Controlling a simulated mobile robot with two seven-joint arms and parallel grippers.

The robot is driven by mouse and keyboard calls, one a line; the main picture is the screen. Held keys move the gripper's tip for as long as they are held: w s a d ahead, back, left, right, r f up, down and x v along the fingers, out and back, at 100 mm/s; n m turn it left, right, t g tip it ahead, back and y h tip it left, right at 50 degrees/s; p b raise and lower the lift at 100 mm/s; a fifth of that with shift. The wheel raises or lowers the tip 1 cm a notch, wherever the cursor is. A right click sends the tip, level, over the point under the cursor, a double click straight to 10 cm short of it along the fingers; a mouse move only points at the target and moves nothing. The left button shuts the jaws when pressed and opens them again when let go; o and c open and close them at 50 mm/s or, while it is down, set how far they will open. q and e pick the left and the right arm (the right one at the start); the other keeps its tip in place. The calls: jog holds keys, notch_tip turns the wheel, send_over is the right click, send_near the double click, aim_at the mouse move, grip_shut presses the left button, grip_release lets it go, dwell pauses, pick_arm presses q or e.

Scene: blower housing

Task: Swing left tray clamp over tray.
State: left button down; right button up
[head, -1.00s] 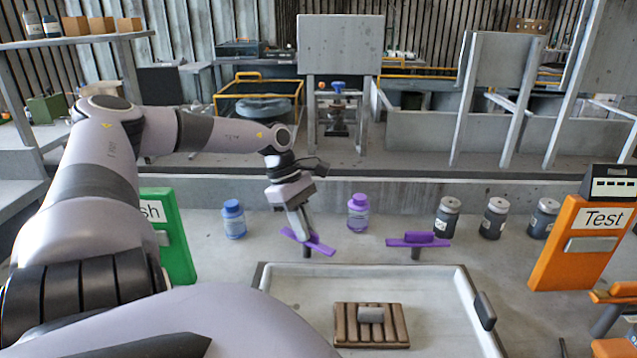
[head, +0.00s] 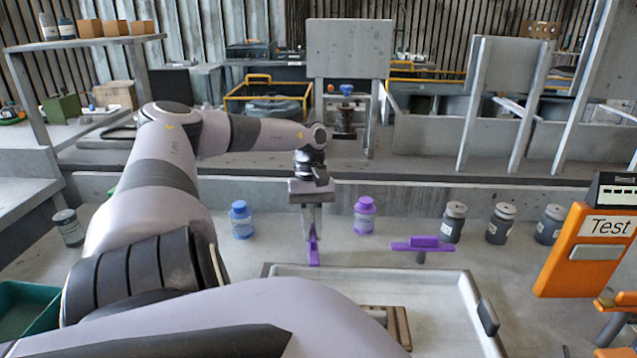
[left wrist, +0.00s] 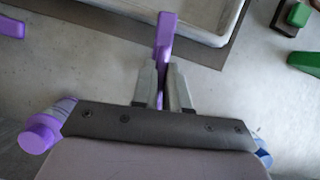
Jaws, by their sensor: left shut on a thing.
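The left tray clamp (head: 314,253) is a purple bar behind the tray's back left corner, seen nearly end-on. My left gripper (head: 311,238) comes down on it from above and is shut on it. In the left wrist view the clamp bar (left wrist: 165,32) runs out from between my fingertips (left wrist: 165,88), and its far end overlaps the tray's rim (left wrist: 213,40) in the picture. The tray (head: 462,300) is pale and shallow. The right clamp (head: 422,243) lies crosswise behind the tray's back edge. My right gripper is not in view.
A blue bottle (head: 241,221) and a purple bottle (head: 364,216) stand behind the clamps, with several grey jars (head: 501,224) farther right. The orange Test stand (head: 587,250) is at the right. A brown slatted block (head: 399,328) in the tray is partly hidden by my arm.

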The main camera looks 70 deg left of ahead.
pick_arm(q)
jog(key=shift+f+m+g+b, duration=0.2)
jog(key=shift+m+g+b, duration=0.1)
jog(key=shift+m+b, duration=0.25)
jog(key=shift+m, duration=0.25)
jog(key=c, duration=1.1)
grip_release()
jog(key=shift+c, duration=0.2)
jog(key=shift+r, duration=0.1)
jog(key=shift+w+r, duration=0.1)
